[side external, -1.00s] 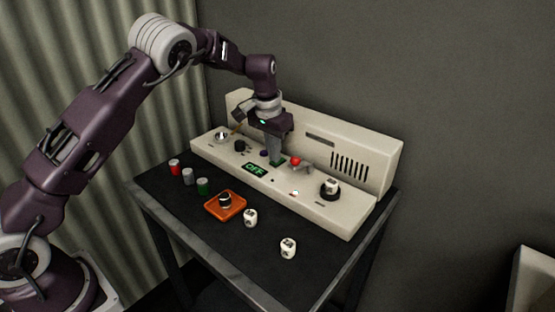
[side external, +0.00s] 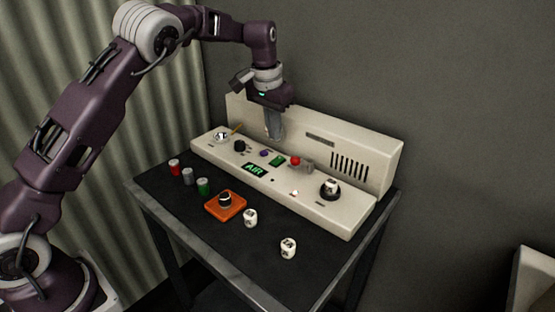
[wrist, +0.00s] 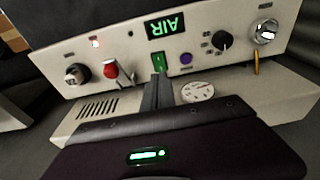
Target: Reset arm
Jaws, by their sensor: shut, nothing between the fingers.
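My gripper (side external: 274,136) is shut and empty, pointing down just above the brewer panel near its back wall. In the wrist view its fingers (wrist: 158,84) reach toward the panel. The cream brewer console (side external: 352,214) stands at the back of the black table. Its small green display (side external: 255,169) reads AIR, and the display also shows in the wrist view (wrist: 168,26). A green switch (side external: 277,160), a red-topped lever (side external: 296,161), a purple button (side external: 264,153) and a black dial (side external: 240,145) sit on the panel.
On the table in front stand red (side external: 174,166), grey (side external: 187,176) and green (side external: 202,186) small cylinders. An orange tray (side external: 213,209) holds a dark round part. Two white marked blocks (side external: 250,218) (side external: 288,247) lie toward the front.

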